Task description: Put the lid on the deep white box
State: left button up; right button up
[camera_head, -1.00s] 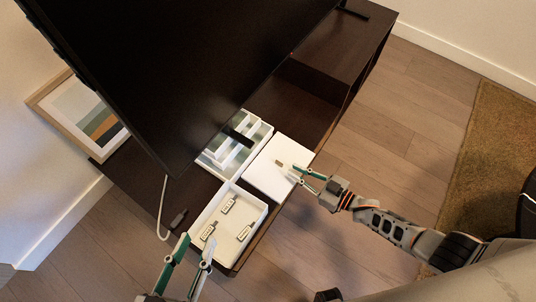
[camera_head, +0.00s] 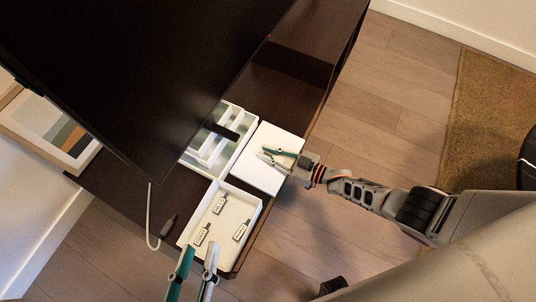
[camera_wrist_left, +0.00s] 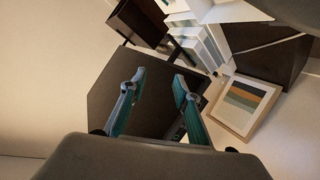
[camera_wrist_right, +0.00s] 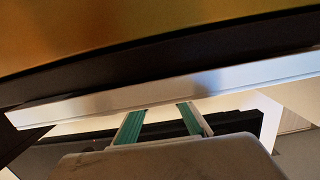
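A flat white panel (camera_head: 264,174), which looks like the lid, lies on the dark cabinet. My right gripper (camera_head: 269,154) is over it with fingers apart; contact is unclear. In the right wrist view a white edge (camera_wrist_right: 170,92) crosses just beyond the right gripper (camera_wrist_right: 162,110). An open white box (camera_head: 232,226) holding three small labelled items sits at the near cabinet corner. A white divided tray (camera_head: 236,160) sits behind it. Which is the deep box is unclear. My left gripper (camera_head: 201,247) is open and empty at the box's near edge; it also shows in the left wrist view (camera_wrist_left: 160,78).
A large dark screen (camera_head: 130,70) overhangs the cabinet (camera_head: 283,85) and partly covers the divided tray. A white cable (camera_head: 150,215) with a dark plug (camera_head: 168,225) hangs left of the open box. A framed picture (camera_head: 45,130) stands at left.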

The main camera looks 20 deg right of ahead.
pick_arm(q)
jog(key=shift+r, duration=0.1)
pick_arm(e)
jog(key=shift+r, duration=0.1)
jog(key=shift+c, duration=0.3)
grip_shut()
